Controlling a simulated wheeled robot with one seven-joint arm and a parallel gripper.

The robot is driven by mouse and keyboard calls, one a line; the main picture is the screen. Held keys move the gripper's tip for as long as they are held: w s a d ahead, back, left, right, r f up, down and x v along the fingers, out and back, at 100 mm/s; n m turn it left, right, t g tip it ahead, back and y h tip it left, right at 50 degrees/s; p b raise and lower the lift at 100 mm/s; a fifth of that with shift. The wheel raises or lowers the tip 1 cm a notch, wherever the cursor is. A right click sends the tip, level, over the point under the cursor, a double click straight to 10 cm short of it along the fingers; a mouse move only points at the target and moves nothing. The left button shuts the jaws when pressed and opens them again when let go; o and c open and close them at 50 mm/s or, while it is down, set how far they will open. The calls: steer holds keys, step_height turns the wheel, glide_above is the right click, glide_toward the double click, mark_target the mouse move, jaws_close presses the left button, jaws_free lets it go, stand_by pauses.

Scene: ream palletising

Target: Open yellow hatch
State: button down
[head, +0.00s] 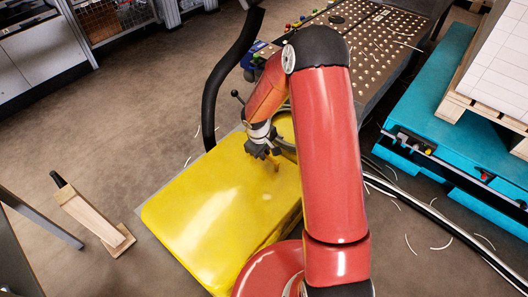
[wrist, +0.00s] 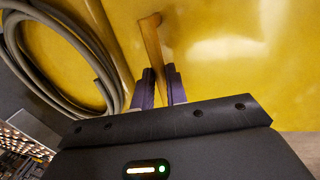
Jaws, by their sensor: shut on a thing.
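The yellow hatch (head: 215,215) is a broad glossy yellow panel low in front of me, left of my red arm. It fills most of the wrist view (wrist: 225,45). A thin tan upright handle (head: 276,164) stands on it near its far right part. In the wrist view the handle (wrist: 151,45) rises between my fingers. My gripper (wrist: 160,85) is shut on the handle; in the head view my gripper (head: 268,153) points down at the panel. The panel looks flat and closed. My arm hides its right side.
A coiled grey hose (wrist: 65,70) lies beside the handle. A perforated table (head: 365,45) stands behind. A teal lift platform (head: 430,115) with a pallet of white reams (head: 500,60) is at the right. Cables (head: 440,215) cross the floor there. A wooden wedge-like stand (head: 95,215) is at the left.

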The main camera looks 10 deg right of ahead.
steer(key=s+a+r+t+h+b, duration=0.1)
steer(key=s+a+r+h+b, duration=0.1)
steer(key=s+a+r, duration=0.4)
steer(key=s+a+r+t+h+b, duration=0.2)
steer(key=s+a+r, duration=0.5)
steer(key=a+r, duration=0.5)
steer(key=shift+s+a+r+t+h+b, duration=0.35)
steer(key=shift+r+b, duration=0.35)
steer(key=shift+r, duration=1)
steer(key=shift+d+f, duration=0.1)
steer(key=c, duration=1.4)
jaws_free()
steer(key=shift+w, duration=0.1)
steer(key=v, duration=0.8)
steer(key=shift+p, duration=0.4)
